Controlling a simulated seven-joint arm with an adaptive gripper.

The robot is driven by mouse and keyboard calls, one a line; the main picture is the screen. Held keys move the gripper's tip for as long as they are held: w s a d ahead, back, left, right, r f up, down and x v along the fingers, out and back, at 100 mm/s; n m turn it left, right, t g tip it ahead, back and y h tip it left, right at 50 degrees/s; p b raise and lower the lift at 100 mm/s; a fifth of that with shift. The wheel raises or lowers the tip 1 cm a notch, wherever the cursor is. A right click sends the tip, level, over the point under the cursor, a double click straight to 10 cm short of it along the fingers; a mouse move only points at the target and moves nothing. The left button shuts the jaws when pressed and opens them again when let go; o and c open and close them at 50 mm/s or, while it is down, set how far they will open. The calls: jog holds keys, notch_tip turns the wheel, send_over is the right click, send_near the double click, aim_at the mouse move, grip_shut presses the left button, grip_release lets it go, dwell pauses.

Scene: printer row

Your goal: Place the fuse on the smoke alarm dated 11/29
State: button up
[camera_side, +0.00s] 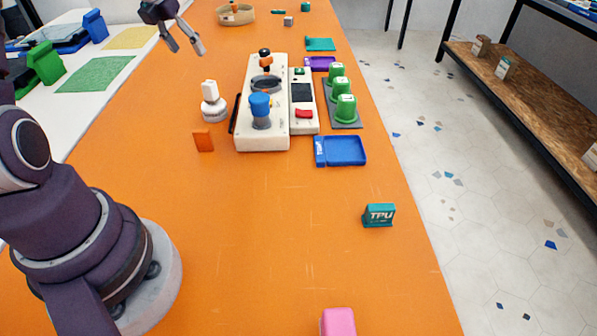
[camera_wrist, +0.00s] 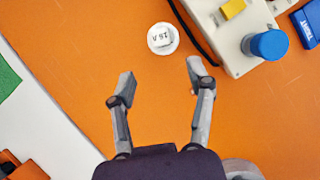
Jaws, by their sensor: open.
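A white piece with a round base and a narrow upright block (camera_side: 210,90) stands on the orange table, left of the cream machine. In the wrist view its top (camera_wrist: 162,38) reads "16 A", so I take it as the fuse. My gripper (camera_side: 187,48) is open and empty, above the table toward the far left. In the wrist view the fingers (camera_wrist: 160,71) are spread, with the white piece beyond their tips and not between them. No date is readable, and I cannot tell which thing is the smoke alarm.
The cream machine (camera_side: 274,141) with a blue knob (camera_side: 260,106) is a tall obstacle. Several green pieces (camera_side: 345,108) stand right of it. An orange block (camera_side: 203,141), blue tray (camera_side: 344,150), teal TPU block (camera_side: 379,215) and pink block (camera_side: 338,322) lie nearer. The middle foreground is clear.

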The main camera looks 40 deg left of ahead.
jog(key=s+d+r+m, duration=0.1)
jog(key=d+r+m, duration=0.2)
jog(key=d+m, duration=0.4)
jog(key=s+d+r+m, duration=0.2)
jog(key=d+m, duration=0.2)
jog(key=m, duration=0.6)
jog(key=s+d+m+h, duration=0.1)
jog(key=s+d+m, duration=0.4)
jog(key=m, duration=0.6)
jog(key=s+d+m+t, duration=0.1)
jog(key=s+d+m, duration=0.4)
jog(key=m, duration=0.7)
jog(key=shift+d+f+h, duration=0.35)
jog(key=shift+h, duration=0.05)
jog(key=shift+w, duration=0.1)
